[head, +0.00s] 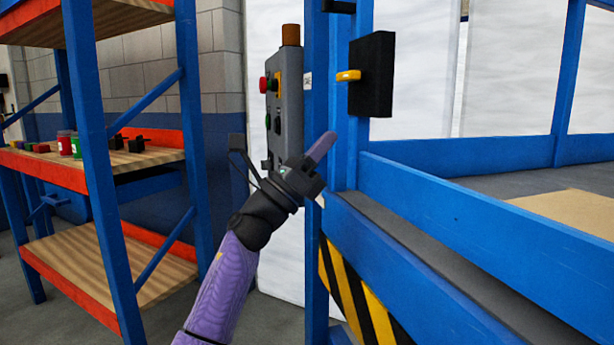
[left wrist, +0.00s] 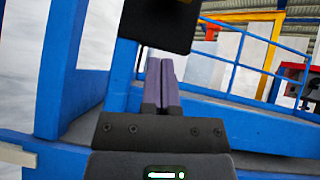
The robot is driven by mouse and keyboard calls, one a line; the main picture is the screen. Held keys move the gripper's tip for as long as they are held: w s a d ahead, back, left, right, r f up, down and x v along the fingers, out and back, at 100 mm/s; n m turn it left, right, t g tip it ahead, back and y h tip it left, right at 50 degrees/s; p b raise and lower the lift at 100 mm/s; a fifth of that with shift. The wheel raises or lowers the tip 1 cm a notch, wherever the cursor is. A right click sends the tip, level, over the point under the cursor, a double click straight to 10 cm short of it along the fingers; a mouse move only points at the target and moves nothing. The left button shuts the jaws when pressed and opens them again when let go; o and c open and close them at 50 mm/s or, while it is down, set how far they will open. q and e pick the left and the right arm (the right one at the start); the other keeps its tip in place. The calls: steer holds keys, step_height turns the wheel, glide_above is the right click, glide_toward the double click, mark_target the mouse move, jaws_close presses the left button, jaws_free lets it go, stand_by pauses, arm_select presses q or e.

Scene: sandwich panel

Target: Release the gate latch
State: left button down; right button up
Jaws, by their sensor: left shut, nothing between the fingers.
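The gate latch is a black box (head: 380,75) with a yellow lever (head: 348,76), fixed to the blue gate frame (head: 338,110). My left gripper (head: 322,148) is shut and empty, its purple fingers pointing up and right, below and left of the lever in the head view. In the left wrist view the shut fingers (left wrist: 162,85) stand in front of the blue frame. The dark underside of a black box (left wrist: 158,22) shows above the fingertips, apart from them. My right gripper is not in view.
A grey control box (head: 287,110) with red and green buttons stands just left of the gate post, behind my left wrist. A blue and orange shelf (head: 95,180) with small items is at the left. Blue rails (head: 450,190) and a black-yellow striped panel (head: 350,300) lie at the right.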

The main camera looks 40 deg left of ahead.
arm_select(q)
steer(key=v, duration=0.6)
steer(key=shift+s, duration=0.3)
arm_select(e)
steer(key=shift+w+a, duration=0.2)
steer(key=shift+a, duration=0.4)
arm_select(q)
steer(key=shift+d, duration=0.1)
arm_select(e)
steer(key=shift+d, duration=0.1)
